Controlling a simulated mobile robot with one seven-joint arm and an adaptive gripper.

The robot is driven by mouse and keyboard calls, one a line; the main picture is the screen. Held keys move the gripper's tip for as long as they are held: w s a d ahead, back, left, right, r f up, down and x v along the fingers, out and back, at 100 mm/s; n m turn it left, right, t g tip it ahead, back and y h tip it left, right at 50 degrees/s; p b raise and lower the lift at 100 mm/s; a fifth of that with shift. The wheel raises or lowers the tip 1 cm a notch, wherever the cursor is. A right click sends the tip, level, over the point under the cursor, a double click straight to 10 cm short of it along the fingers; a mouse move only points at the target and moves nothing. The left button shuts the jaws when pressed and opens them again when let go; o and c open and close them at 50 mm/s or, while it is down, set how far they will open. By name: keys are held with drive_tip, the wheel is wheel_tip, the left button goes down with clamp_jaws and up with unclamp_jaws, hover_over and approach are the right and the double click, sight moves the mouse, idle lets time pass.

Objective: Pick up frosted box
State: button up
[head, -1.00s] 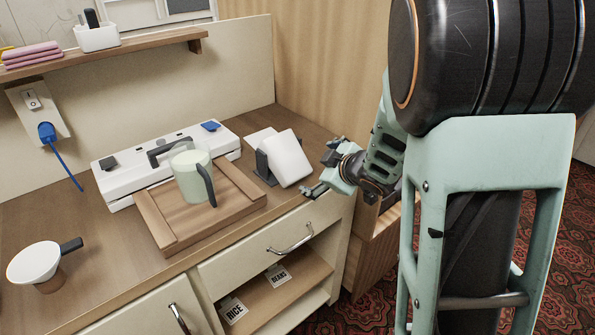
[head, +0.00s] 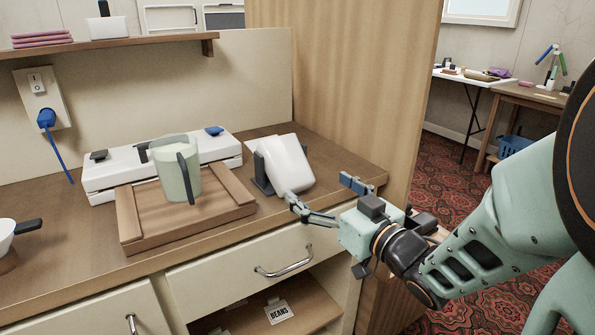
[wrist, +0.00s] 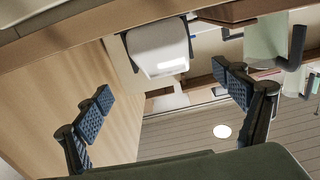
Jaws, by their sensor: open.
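A white rounded box (head: 287,164), the likeliest frosted box, leans tilted in a dark stand (head: 262,174) on the counter's right part. It also shows in the wrist view (wrist: 158,46), above and between the fingers. My gripper (head: 321,192) is open and empty, just to the right and front of the box near the counter's front edge. In the wrist view its two blue-padded fingers (wrist: 164,86) are spread wide, with a gap between them and the box. Part of the stand is hidden behind the box.
A pale green jug (head: 178,168) stands on a wooden tray (head: 128,217) left of the box. A white appliance (head: 105,174) lies behind it. A wooden partition (head: 345,90) rises behind the counter's right end. A drawer handle (head: 284,262) sticks out below.

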sight(297, 175)
drive_tip(key=p+x, duration=0.2)
drive_tip(key=x, duration=0.2)
drive_tip(key=shift+w+a, duration=0.1)
drive_tip(key=shift+a, duration=0.1)
drive_tip(key=shift+f+b+x, duration=0.2)
drive_tip(key=shift+x, duration=1.35)
drive_tip(key=shift+f+b+x, duration=0.2)
drive_tip(key=shift+x, duration=1.35)
drive_tip(key=shift+a, duration=0.15)
